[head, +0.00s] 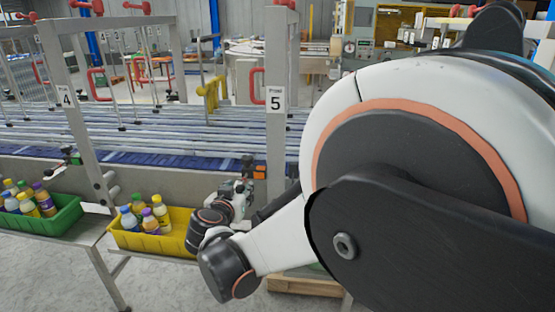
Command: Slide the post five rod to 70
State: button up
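Post five (276,130) is a grey upright with a "5" label, left of my large arm link in the head view. Low beside it is a small orange block (260,172) with a dark fitting (248,162), which seems to belong to the post five rod. The rod itself and any scale marks are too small or hidden to read. My gripper (245,187) is at the end of my wrist, just below and left of the orange block. I cannot tell whether it touches the fitting. Its fingers are too small and partly covered to show open or shut.
A yellow bin (150,243) with bottles stands just left of my wrist, and a green bin (62,222) stands farther left. The conveyor (150,160) runs behind the posts.

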dwell(0.4)
jog(key=v, duration=0.7)
jog(key=shift+p, duration=0.3)
dwell(0.3)
